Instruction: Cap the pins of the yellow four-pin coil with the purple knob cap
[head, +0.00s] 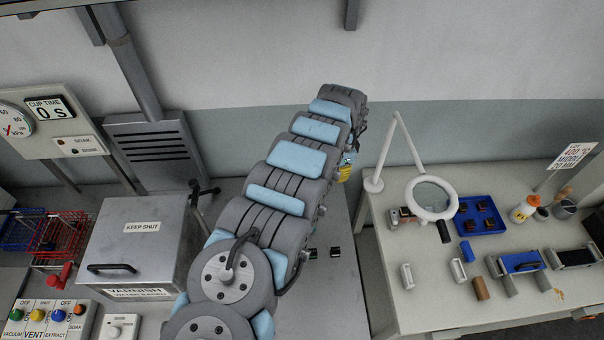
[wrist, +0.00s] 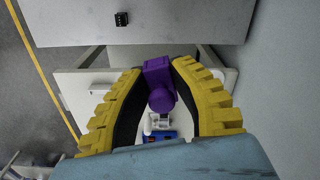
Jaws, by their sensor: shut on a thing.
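In the wrist view my gripper (wrist: 160,68) has yellow-backed fingers with black inner pads, shut on the purple knob cap (wrist: 161,99). The cap has a block-shaped part at the fingertips and a round knob facing the camera. In the head view my arm hides most of the gripper (head: 344,172); only a small yellow part shows at its right edge, and the cap cannot be seen. I cannot make out the yellow four-pin coil or its pins in either view.
The right table (head: 420,308) carries a magnifier lamp (head: 432,199), a blue tray (head: 462,224) and loose spools. A lidded varnish box (head: 135,245) stands left.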

